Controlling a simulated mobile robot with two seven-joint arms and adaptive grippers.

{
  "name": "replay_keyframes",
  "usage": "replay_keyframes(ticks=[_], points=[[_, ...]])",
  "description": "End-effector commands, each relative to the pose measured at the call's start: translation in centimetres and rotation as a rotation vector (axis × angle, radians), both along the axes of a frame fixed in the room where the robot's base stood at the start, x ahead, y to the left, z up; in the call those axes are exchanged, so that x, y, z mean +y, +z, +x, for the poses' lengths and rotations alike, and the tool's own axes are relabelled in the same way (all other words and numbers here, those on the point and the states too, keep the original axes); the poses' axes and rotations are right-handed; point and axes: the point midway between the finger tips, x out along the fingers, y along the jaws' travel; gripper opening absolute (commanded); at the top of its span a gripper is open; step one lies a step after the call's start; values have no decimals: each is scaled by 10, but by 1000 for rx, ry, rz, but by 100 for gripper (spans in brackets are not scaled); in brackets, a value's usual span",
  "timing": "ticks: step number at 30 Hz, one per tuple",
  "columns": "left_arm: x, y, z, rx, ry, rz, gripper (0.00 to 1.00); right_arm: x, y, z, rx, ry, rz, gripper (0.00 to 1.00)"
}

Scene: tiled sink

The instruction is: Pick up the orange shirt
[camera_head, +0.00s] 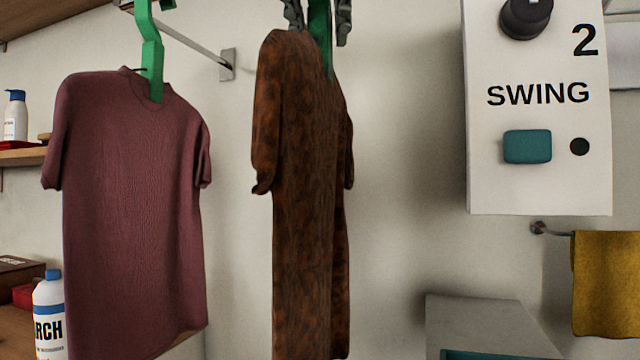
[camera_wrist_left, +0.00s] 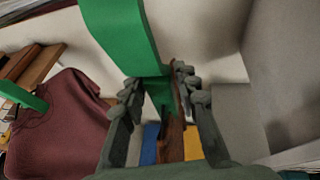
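The orange shirt (camera_head: 300,190) is a long-sleeved garment with a mottled orange-brown pattern. It hangs upright, turned nearly edge-on, in the middle of the head view. A green hanger (camera_head: 319,25) rises from its collar, and the hanger's top is cut off there. My left gripper (camera_head: 318,18) is at the top edge with one finger on each side of the hanger, above the shirt. The left wrist view shows the green hanger (camera_wrist_left: 125,35) passing between the spread fingers (camera_wrist_left: 160,90), with the shirt (camera_wrist_left: 174,140) below. My right gripper is not in view.
A maroon shirt (camera_head: 135,210) on another green hanger (camera_head: 152,55) hangs to the left. A white box marked "SWING" (camera_head: 540,190) is on the wall at right. A yellow towel (camera_head: 607,285) hangs below it. Bottles and shelves are at far left.

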Motion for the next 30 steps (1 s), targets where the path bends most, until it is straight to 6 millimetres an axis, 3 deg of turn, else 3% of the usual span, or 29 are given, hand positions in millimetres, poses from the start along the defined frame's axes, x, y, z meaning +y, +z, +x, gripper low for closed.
replay_keyframes(ticks=[1, 7, 30], points=[[0, 0, 0, 0, 0, 0, 25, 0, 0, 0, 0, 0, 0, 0], [0, 0, 0, 0, 0, 0, 0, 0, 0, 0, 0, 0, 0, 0], [0, 8, -1, -1, 0, 0, 0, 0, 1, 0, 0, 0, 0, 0]])
